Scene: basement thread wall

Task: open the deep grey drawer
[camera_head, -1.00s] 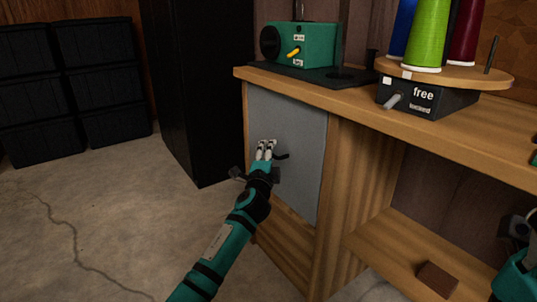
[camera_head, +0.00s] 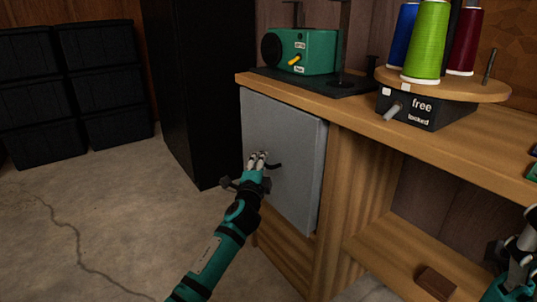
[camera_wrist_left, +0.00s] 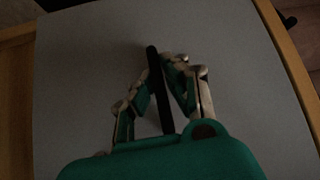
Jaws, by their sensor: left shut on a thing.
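The deep grey drawer (camera_head: 283,125) is in the left end of the wooden workbench. Its flat front stands a little proud of the bench, and its side edge shows on the right. Its dark bar handle (camera_head: 276,166) sticks out from behind my left gripper (camera_head: 259,158), which is shut on it. In the left wrist view the fingers (camera_wrist_left: 160,88) lie on both sides of the black handle bar (camera_wrist_left: 155,68), before the grey front (camera_wrist_left: 85,75). My right gripper (camera_head: 524,238) is partly in view at the right edge; its fingers are too unclear to judge.
On the bench top (camera_head: 480,130) stand a green device (camera_head: 308,51) and a round wooden stand (camera_head: 470,83) with coloured thread spools. A brown block (camera_head: 436,282) lies on the lower shelf. Black bins (camera_head: 80,85) stand at the back left. The concrete floor (camera_head: 100,200) left of the drawer is clear.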

